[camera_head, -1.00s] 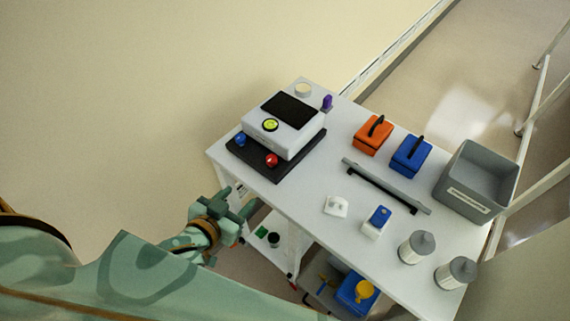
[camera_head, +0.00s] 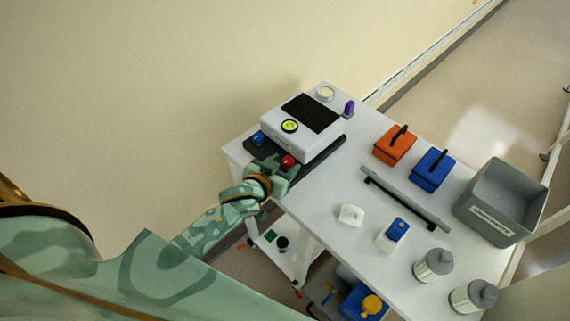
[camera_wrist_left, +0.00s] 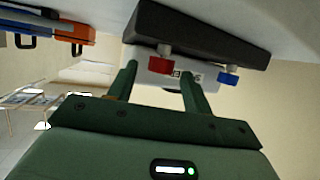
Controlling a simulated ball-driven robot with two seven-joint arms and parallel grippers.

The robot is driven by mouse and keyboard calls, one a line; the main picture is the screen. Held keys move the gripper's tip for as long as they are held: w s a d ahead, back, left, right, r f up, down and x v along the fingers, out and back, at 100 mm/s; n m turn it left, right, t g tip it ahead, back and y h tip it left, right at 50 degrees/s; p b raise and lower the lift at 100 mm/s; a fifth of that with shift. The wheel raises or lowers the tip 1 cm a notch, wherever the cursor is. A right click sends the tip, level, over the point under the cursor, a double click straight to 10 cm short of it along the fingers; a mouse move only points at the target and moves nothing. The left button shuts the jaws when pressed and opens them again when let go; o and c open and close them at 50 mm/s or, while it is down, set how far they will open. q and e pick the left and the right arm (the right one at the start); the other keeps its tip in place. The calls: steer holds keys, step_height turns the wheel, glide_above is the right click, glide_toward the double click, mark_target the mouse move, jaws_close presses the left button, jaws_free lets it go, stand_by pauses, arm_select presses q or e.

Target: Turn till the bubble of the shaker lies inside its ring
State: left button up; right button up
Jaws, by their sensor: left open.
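The shaker (camera_head: 301,126) is a white box with a dark top plate on a black base at the table's far left corner. Its round yellow-green bubble level (camera_head: 290,126) is on top; the bubble's place within the ring is too small to tell. A red knob (camera_head: 288,161) and a blue knob (camera_head: 258,138) sit at the base's front. My left gripper (camera_head: 284,176) is at the red knob, its fingers partly hidden. In the left wrist view the open fingers (camera_wrist_left: 158,78) point at the shaker, with the red knob (camera_wrist_left: 159,65) between them and the blue knob (camera_wrist_left: 229,79) to the right.
The white table (camera_head: 330,190) also holds an orange case (camera_head: 394,148), a blue case (camera_head: 432,171), a grey bar (camera_head: 405,198), a grey bin (camera_head: 500,202), two lidded jars and small white items. A purple object (camera_head: 349,108) stands behind the shaker. A lower shelf is below.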

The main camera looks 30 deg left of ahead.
arm_select(q)
steer(key=shift+w+f, duration=0.2)
steer(key=shift+w, duration=0.35)
steer(key=c, duration=1)
